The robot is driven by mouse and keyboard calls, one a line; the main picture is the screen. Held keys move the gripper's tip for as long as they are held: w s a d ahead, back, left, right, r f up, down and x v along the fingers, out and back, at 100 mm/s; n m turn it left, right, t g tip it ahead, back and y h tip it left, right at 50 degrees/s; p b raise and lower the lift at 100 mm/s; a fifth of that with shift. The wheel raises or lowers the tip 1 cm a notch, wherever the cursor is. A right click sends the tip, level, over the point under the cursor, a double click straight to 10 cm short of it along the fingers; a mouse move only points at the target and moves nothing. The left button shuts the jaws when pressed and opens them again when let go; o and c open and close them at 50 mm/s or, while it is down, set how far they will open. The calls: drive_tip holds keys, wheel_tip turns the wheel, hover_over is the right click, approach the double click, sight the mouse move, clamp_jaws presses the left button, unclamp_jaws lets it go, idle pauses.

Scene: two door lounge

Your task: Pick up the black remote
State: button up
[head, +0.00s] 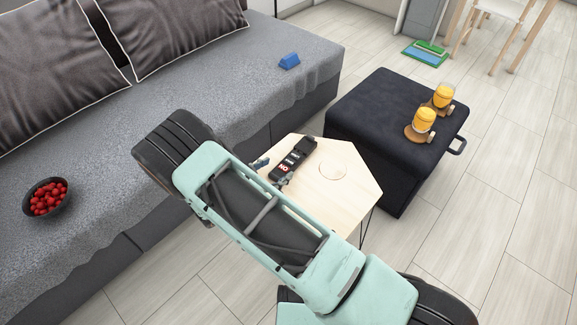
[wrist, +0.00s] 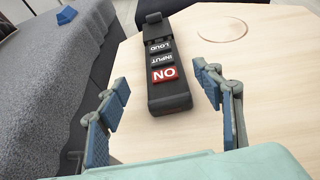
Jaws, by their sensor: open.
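The black remote (head: 292,160) lies on the light wooden side table (head: 352,190) in the head view. In the wrist view the remote (wrist: 163,75) lies lengthwise, with a red key and dark labelled keys facing up. My gripper (wrist: 168,92) is open, with one blue-padded finger on each side of the remote's near end. Both fingers appear apart from it. In the head view my arm covers part of the table, and the fingers (head: 270,172) show only partly beside the remote.
The grey sofa (head: 225,75) runs along the table's left, with a bowl of red fruit (head: 47,197) and a blue object (head: 289,61) on it. A black ottoman (head: 365,110) behind the table bears two orange drinks (head: 424,119). The table's right side is clear.

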sight(290, 161)
drive_tip(key=b+x, duration=0.1)
drive_tip(key=x, duration=0.4)
drive_tip(key=shift+w+d+r+b, duration=0.1)
drive_tip(key=shift+w+d+b, duration=0.05)
drive_tip(key=shift+d+b, duration=0.25)
drive_tip(key=shift+r, duration=0.1)
drive_tip(key=c, duration=1.3)
drive_tip(key=shift+c, duration=0.2)
